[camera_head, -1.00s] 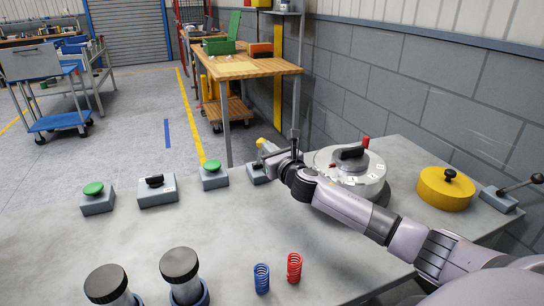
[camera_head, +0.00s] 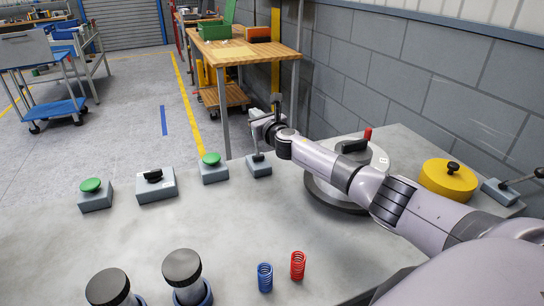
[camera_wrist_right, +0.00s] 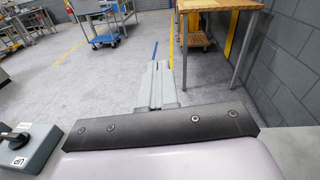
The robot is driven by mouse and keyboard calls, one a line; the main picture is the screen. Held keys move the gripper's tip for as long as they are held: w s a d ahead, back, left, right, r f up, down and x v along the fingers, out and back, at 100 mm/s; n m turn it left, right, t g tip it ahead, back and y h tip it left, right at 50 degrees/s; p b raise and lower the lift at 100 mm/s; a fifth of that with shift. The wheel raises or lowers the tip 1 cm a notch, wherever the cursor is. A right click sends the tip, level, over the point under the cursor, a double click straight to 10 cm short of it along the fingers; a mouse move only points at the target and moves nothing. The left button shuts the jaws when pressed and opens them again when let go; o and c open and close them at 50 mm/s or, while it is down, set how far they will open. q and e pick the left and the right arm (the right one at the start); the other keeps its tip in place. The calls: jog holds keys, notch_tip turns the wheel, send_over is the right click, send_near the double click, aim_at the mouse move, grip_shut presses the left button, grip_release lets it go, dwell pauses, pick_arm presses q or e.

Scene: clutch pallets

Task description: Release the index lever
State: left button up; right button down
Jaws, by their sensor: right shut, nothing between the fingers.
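Two grey lever boxes show in the head view, and I cannot tell from a label which is the index lever. One lever box (camera_head: 258,168) is at the table's far edge. Its short lever rises toward my right gripper (camera_head: 257,117), which hides its top. The other lever box (camera_head: 500,192) is at the right, with a slanted rod and black ball. My right gripper, also in the right wrist view (camera_wrist_right: 158,84), is shut and empty, above the far-edge box. Whether it touches that lever cannot be told. My left gripper is not in view.
A round metal fixture (camera_head: 375,157) with a black handle is partly behind my right arm. A yellow disc (camera_head: 448,181) is right of it. Green-button boxes (camera_head: 95,197) (camera_head: 213,171), a black-knob box (camera_head: 156,188), blue (camera_head: 265,278) and red springs (camera_head: 297,266) stand leftward.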

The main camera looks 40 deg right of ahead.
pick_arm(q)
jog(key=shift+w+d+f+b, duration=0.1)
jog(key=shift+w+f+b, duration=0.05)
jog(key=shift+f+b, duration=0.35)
pick_arm(e)
jog(key=shift+w+d+f, duration=0.15)
jog(key=shift+w, duration=0.6)
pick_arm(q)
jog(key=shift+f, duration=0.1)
pick_arm(e)
jog(key=shift+w, duration=0.1)
